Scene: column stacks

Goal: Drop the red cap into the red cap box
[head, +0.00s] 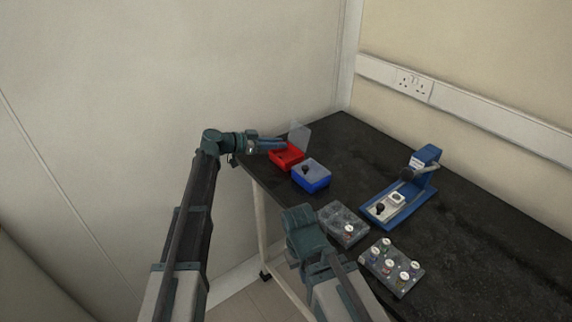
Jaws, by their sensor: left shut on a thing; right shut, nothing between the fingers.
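The red cap box (288,161) is an open red box at the far left part of the black table. My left gripper (281,146) reaches in from the left, with its fingertips over the back part of this box. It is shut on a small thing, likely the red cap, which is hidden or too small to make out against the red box. My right gripper (296,214) is shut and empty, in front of the table's left edge; its fingertips are hard to make out.
A clear panel (299,137) stands behind the red box. A blue box (312,178) with a dark knob sits beside it. Two grey trays (357,238) (381,284) hold small round pieces. A blue press-like device (426,184) stands to the right. The black table (480,220) is clear at far right.

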